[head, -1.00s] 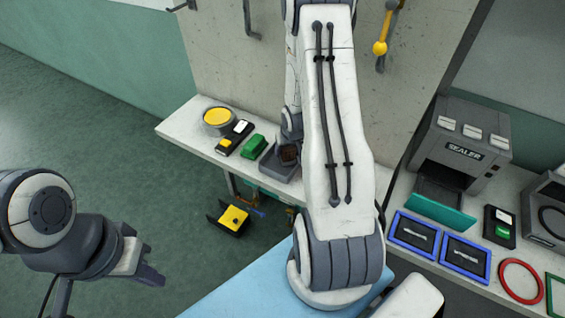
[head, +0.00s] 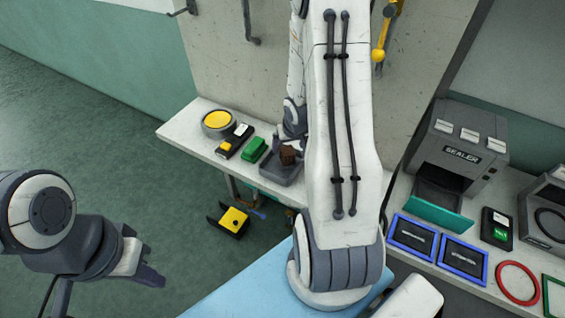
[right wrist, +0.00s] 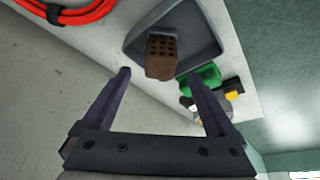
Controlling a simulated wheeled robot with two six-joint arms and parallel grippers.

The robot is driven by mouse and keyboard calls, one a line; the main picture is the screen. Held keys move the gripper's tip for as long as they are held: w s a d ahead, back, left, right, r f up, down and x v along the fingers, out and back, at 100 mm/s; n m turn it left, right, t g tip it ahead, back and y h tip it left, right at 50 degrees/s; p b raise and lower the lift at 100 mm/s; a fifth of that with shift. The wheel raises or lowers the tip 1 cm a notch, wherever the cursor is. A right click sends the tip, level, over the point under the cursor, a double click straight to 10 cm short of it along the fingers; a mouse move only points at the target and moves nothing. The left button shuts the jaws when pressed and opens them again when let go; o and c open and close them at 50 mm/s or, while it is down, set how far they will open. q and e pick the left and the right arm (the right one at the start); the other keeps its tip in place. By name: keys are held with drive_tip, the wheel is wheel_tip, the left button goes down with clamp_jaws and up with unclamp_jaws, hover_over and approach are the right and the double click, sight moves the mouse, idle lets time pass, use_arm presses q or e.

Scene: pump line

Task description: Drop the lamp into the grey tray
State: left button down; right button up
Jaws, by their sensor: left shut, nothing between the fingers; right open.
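The grey tray (head: 270,170) stands on the bench by the wall, partly hidden by my right arm in the head view; it also shows in the right wrist view (right wrist: 208,57). A brown block with dark holes (right wrist: 162,57) sits in or over the tray, apparently tilted. It also shows in the head view (head: 288,154). I cannot tell whether it is the lamp; nothing else clearly looks like one. My right gripper (right wrist: 157,75) is open, its fingers apart on either side of the block in the picture, not visibly touching it. My left gripper (head: 152,277) is shut and empty, low at left.
A green item (head: 255,149), a black-and-yellow device (head: 234,140) and a round yellow-topped button (head: 218,120) stand left of the tray. A red coiled hose (right wrist: 75,14) lies near it. The sealer (head: 460,145) and blue frames (head: 412,236) are on the right bench.

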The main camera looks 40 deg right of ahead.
drive_tip(key=p+v, duration=0.1)
drive_tip(key=v, duration=0.3)
drive_tip(key=shift+a, duration=0.1)
drive_tip(key=s+a+r+n+g+y, duration=0.1)
drive_tip(key=s+a+r+n, duration=0.3)
drive_tip(key=a, duration=0.7)
drive_tip(key=w+a+r+n, duration=0.15)
drive_tip(key=a+r, duration=0.35)
drive_tip(key=a, duration=0.6)
drive_tip(key=s+a+r+n+g+y, duration=0.1)
drive_tip(key=s+a+r+n, duration=0.1)
drive_tip(key=s+a, duration=0.3)
drive_tip(key=s+a+r+n+g, duration=0.2)
drive_tip(key=s+a+r+n, duration=0.1)
drive_tip(key=s, duration=0.8)
drive_tip(key=a+n, duration=0.1)
drive_tip(key=a, duration=0.1)
drive_tip(key=shift+a+r+y, duration=0.15)
drive_tip(key=shift+a+y, duration=0.2)
drive_tip(key=shift+y, duration=0.05)
drive_tip(key=shift+s, duration=0.1)
